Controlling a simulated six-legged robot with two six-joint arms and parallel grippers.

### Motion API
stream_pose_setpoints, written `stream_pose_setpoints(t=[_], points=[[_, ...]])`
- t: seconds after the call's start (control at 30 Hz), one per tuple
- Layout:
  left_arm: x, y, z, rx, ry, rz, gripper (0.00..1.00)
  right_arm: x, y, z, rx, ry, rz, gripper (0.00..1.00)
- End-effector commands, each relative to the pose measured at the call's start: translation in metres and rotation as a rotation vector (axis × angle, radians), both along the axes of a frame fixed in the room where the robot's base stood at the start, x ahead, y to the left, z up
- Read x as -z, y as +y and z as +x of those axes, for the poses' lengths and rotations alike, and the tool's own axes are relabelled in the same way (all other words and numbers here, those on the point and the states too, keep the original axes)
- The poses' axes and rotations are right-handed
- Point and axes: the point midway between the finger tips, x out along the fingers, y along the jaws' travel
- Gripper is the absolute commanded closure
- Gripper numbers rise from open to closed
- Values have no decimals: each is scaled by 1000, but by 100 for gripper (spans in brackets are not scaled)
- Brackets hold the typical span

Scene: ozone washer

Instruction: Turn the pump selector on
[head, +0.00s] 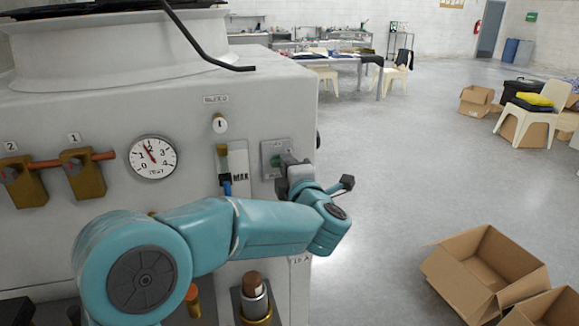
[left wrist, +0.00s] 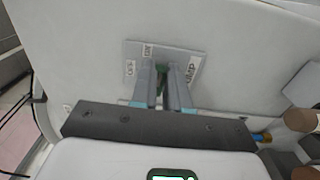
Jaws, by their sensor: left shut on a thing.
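The pump selector is a small green knob (left wrist: 162,82) on a grey labelled plate (left wrist: 134,50) on the front of the washer. In the head view the plate (head: 268,148) is near the right edge of the panel, with a round green part showing. My left gripper (head: 288,160) reaches the plate from the front. In the left wrist view its two fingers (left wrist: 163,72) are nearly together, shut on the green knob between them. The fingers hide most of the knob, so I cannot tell its setting. My right gripper is not in view.
The washer panel (head: 100,115) also carries a pressure gauge (head: 153,157), a small bleed knob (head: 220,124), a MAX level gauge (head: 238,165) and two brass valves (head: 84,173). An open cardboard box (head: 480,270) stands on the floor at right. Floor between is clear.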

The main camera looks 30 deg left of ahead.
Motion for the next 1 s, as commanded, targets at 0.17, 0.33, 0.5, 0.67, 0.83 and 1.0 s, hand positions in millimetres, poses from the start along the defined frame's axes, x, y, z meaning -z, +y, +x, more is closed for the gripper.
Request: stream_pose_setpoints(t=[0.17, 0.33, 0.5, 0.67, 0.83, 1.0], points=[[-9, 7, -2, -17, -15, 10, 100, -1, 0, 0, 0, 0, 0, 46], [-8, 7, -2, -17, -15, 8, 60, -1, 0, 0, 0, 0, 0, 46], [-5, 7, -2, -17, -11, 5, 60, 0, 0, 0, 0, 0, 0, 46], [-3, 6, -2, -16, -8, 2, 60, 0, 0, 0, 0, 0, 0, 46], [-1, 6, -1, -16, -5, -1, 60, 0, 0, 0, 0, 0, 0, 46], [0, 5, -1, -15, -2, -2, 60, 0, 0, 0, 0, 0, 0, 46]])
